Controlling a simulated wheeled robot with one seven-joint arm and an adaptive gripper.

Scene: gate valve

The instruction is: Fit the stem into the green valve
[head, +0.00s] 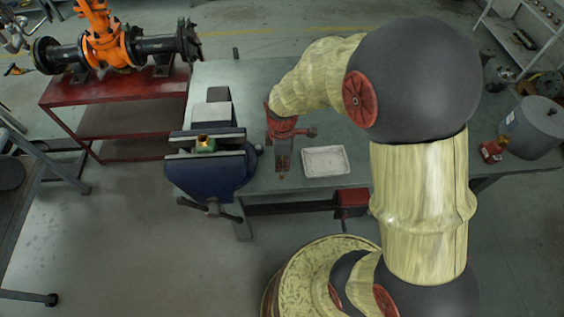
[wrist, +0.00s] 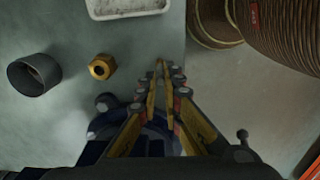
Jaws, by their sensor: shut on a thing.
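The green valve (head: 205,144) sits in the jaws of the blue vise (head: 208,175), with a brass-coloured opening facing up. My gripper (head: 283,172) points down to the right of the vise in the head view, apart from the valve. In the wrist view, my gripper (wrist: 161,72) has its fingers closed together around a thin yellowish piece, apparently the stem, which is hard to tell from the finger pads. The stem cannot be made out in the head view. The valve does not show in the wrist view; part of the vise (wrist: 155,145) shows below the fingers.
A white tray (head: 326,161) lies on the grey-green bench (head: 340,185). A brass nut (wrist: 102,66) and a dark hollow cylinder (wrist: 34,74) stand on the bench. A red bench (head: 120,105) with an orange valve (head: 105,40) is far left. A grey tank (head: 535,125) stands right.

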